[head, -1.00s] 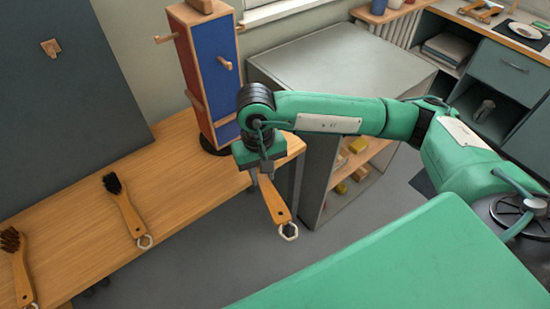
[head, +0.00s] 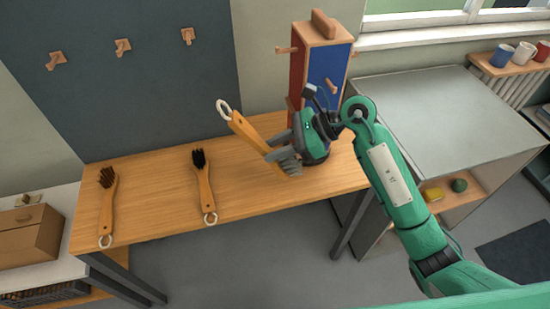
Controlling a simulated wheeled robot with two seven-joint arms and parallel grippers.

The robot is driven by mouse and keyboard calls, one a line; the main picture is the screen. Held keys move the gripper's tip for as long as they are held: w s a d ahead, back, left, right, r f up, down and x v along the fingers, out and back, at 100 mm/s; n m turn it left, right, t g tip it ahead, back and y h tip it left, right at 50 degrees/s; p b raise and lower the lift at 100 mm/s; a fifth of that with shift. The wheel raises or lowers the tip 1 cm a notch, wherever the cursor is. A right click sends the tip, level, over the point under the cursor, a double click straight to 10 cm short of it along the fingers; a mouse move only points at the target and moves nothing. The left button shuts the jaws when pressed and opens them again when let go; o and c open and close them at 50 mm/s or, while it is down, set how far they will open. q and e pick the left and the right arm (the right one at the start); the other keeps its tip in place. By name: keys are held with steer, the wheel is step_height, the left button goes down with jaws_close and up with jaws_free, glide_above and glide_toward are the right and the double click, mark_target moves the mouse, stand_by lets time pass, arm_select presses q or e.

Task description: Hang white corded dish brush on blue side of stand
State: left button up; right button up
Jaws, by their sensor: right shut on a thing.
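My right gripper (head: 283,155) is shut on a wooden dish brush (head: 247,133) with a white cord loop (head: 223,108) at its handle end. The brush is tilted, with the loop up and to the left; the gripper hides its head and bristles. The stand (head: 325,30) is a tall wooden-framed block at the back of the table, with a red side (head: 297,75) and a blue side (head: 332,66). A wooden peg (head: 331,86) juts from the blue side. The gripper is in front of the stand and overlaps its lower part. My left gripper is not in view.
Two other brushes lie on the wooden table (head: 150,190), one dark-bristled (head: 204,187) and one brown-bristled (head: 108,205). A dark wall panel (head: 130,100) carries pegs. Another peg (head: 286,50) juts left from the stand. A grey cabinet (head: 440,120) stands to the right.

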steer(key=d+m+t, duration=0.1)
steer(key=w+d+m+t, duration=0.1)
steer(key=t, duration=0.1)
steer(key=d+m+t+y+p, duration=0.1)
steer(key=m+t, duration=0.1)
steer(key=shift+w+d, duration=0.2)
steer(key=shift+w, duration=0.2)
steer(key=d+f+m+t+h+p, duration=0.1)
steer(key=d+f+m+t+h, duration=0.1)
steer(key=d+f+m+t, duration=0.35)
steer(key=d+f+m+t+h+p, duration=0.1)
steer(key=d+f+m+t+h, duration=0.2)
steer(key=d+t, duration=0.45)
steer(key=w+f+g+b, duration=0.1)
steer(key=w+f+b, duration=0.1)
steer(key=w, duration=0.8)
steer(key=shift+w+a+g, duration=0.3)
steer(key=shift+a+g, duration=0.05)
steer(key=shift+g, duration=0.05)
steer(key=o, duration=1.1)
